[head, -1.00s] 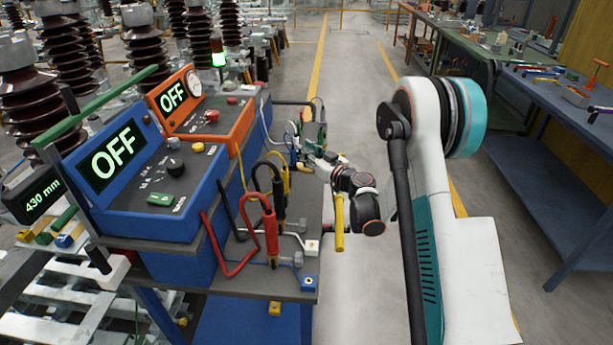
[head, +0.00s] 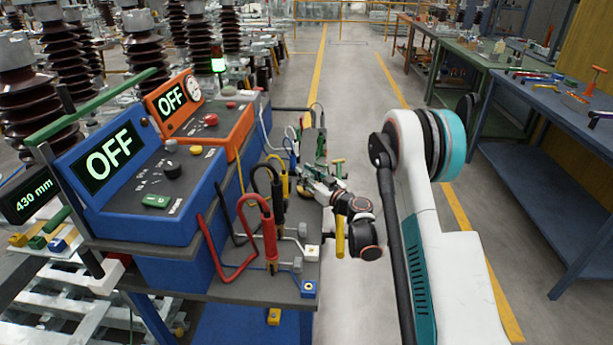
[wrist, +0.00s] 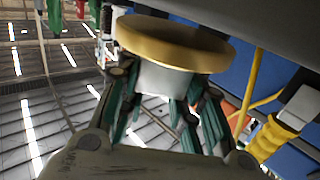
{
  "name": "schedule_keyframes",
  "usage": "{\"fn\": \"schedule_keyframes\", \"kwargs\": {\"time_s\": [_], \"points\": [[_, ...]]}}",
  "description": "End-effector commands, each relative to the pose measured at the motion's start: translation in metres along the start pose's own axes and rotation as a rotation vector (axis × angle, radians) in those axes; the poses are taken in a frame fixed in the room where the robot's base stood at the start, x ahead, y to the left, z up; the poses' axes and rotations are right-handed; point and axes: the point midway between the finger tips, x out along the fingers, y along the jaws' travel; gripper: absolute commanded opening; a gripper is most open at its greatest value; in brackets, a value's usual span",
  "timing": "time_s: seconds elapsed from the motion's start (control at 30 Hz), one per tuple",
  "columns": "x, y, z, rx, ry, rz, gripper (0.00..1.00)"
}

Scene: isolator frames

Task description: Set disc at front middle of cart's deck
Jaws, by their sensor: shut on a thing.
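A round brass-coloured disc (wrist: 175,42) with a pale cylindrical part under it is held in my gripper (wrist: 165,100), whose teal fingers close around the pale part in the wrist view. In the head view my gripper (head: 315,184) is small and reaches over the far right part of the cart's grey deck (head: 237,284). The disc is mostly hidden there by the gripper and wrist. I cannot tell whether the disc touches the deck.
A blue console (head: 165,200) and an orange console (head: 215,135), both reading OFF, stand on the cart's left. Red clamp leads (head: 270,240) stand on the near deck. A blue workbench (head: 560,150) is at the right; the aisle floor between is clear.

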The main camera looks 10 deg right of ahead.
Motion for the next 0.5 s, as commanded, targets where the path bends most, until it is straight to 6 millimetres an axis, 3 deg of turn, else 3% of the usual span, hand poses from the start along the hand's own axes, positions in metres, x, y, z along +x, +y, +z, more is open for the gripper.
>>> {"fn": "schedule_keyframes", "kwargs": {"time_s": [0.5], "points": [[0.0,0.0,0.011,0.001,0.0,0.0,0.0]]}}
